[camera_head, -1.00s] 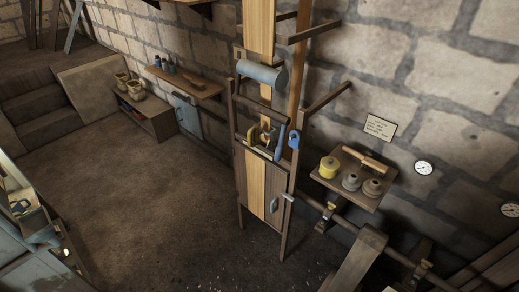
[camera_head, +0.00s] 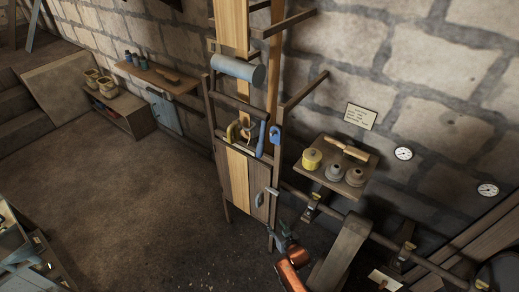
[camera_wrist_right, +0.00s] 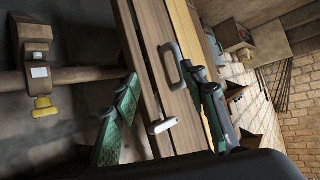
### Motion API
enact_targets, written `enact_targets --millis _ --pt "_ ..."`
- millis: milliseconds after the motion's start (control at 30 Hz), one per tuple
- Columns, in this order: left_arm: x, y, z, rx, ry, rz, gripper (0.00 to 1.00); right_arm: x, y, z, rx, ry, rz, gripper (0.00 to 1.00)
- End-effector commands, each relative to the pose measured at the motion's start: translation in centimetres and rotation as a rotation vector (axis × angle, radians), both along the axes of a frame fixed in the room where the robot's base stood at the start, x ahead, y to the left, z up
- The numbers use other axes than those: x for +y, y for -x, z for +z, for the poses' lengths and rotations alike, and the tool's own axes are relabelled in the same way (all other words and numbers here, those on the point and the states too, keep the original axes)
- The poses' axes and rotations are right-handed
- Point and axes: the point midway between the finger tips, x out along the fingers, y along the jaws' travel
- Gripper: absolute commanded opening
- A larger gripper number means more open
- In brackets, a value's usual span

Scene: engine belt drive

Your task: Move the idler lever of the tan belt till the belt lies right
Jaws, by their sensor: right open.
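A broad brown band (camera_head: 340,255), which looks like the tan belt, slopes down from a dark shaft (camera_head: 385,242) at the lower right of the head view. I cannot make out an idler lever for certain. My right gripper (camera_head: 284,234) is low in the head view, right of the wooden cabinet (camera_head: 236,175). In the right wrist view its green fingers (camera_wrist_right: 165,115) are wide apart and empty. A short pale handle (camera_wrist_right: 162,126) shows between them, by the cabinet's edge; I see no contact. My left gripper is out of view.
A small shelf (camera_head: 322,178) with a yellow spool (camera_head: 312,159) and grey pieces sits above the shaft. The cabinet door has a grey handle (camera_wrist_right: 170,65). A cluttered bench (camera_head: 25,265) fills the lower left corner. The floor (camera_head: 130,210) between is clear.

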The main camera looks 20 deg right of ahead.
Motion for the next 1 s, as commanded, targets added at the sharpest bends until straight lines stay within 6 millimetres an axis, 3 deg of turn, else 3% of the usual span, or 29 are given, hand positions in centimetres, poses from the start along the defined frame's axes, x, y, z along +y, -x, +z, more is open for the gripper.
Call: enact_targets --millis 33,100,200,300,400,567,1000 --pt "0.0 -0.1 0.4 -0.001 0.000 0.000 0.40 0.7 -3.2 5.7 -0.089 -0.021 -0.005 0.40" --pt "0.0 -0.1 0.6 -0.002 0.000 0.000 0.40 1.2 -6.3 12.7 -0.197 -0.047 -0.013 0.40" --pt "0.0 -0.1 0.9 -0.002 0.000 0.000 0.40 1.9 -9.0 21.5 -0.328 -0.083 -0.021 0.40" --pt "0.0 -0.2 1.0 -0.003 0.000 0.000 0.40 2.2 -10.3 28.2 -0.425 -0.113 -0.027 0.40" --pt "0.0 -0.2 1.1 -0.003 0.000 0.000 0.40 2.4 -10.8 32.3 -0.486 -0.129 -0.031 0.40" --pt "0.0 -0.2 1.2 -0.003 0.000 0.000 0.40 2.5 -11.6 34.7 -0.520 -0.141 -0.033 0.40" --pt "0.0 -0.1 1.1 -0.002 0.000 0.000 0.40 2.9 -17.8 34.6 -0.520 -0.140 -0.031 0.40"
